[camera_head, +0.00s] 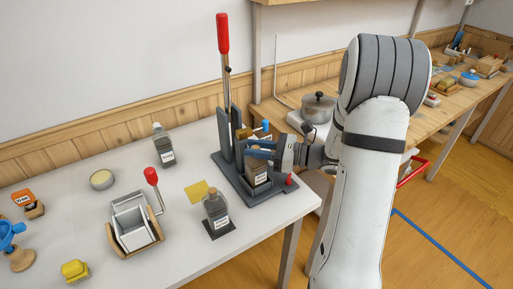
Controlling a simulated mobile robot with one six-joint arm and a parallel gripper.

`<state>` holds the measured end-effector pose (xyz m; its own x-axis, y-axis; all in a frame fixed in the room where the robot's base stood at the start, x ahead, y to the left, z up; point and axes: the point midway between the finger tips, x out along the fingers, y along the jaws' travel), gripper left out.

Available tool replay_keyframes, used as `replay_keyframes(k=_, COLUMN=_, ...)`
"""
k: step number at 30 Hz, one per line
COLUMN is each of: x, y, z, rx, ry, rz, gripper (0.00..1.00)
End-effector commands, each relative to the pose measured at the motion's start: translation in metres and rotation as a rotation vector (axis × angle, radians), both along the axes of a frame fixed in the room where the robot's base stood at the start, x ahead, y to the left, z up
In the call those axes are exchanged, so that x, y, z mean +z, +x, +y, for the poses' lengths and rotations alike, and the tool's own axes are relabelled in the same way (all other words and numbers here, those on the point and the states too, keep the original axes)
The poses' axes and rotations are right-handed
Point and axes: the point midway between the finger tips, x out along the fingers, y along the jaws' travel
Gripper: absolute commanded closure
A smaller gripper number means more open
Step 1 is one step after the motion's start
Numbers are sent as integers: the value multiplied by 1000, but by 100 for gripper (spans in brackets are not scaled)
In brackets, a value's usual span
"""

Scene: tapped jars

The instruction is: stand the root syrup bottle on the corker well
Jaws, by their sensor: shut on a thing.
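The corker (224,118) is a dark grey stand with a tall red-topped lever, near the right end of the white table. A bottle with brown contents and a white label (260,178) is upright at the corker's base, at its well; the label is too small to read. My gripper (262,150) reaches in from the right and is shut on this bottle's upper part. The fingers hide the bottle's neck, and I cannot tell whether its bottom touches the well. Two other labelled bottles stand on the table, one at the back (163,148) and one in front (216,212).
A press with a red-knobbed handle (135,222), a round pale dish (102,180), a yellow brush (75,271) and a blue-topped tool (14,240) occupy the table's left part. A metal pot (318,107) stands behind my gripper. The table's front edge (262,235) is clear.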

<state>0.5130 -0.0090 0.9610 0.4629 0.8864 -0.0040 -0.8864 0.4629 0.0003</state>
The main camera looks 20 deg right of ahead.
Motion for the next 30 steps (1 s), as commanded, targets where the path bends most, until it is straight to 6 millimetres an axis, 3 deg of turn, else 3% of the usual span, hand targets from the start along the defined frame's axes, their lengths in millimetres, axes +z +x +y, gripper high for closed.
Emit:
replay_keyframes(k=22, x=-6, y=0, z=-1, rx=-1, ry=0, rz=-1, gripper=100)
replay_keyframes(k=23, x=-6, y=0, z=-1, rx=-1, ry=0, rz=-1, gripper=72)
replay_keyframes(k=30, x=-6, y=0, z=-1, rx=-1, ry=0, rz=0, gripper=52)
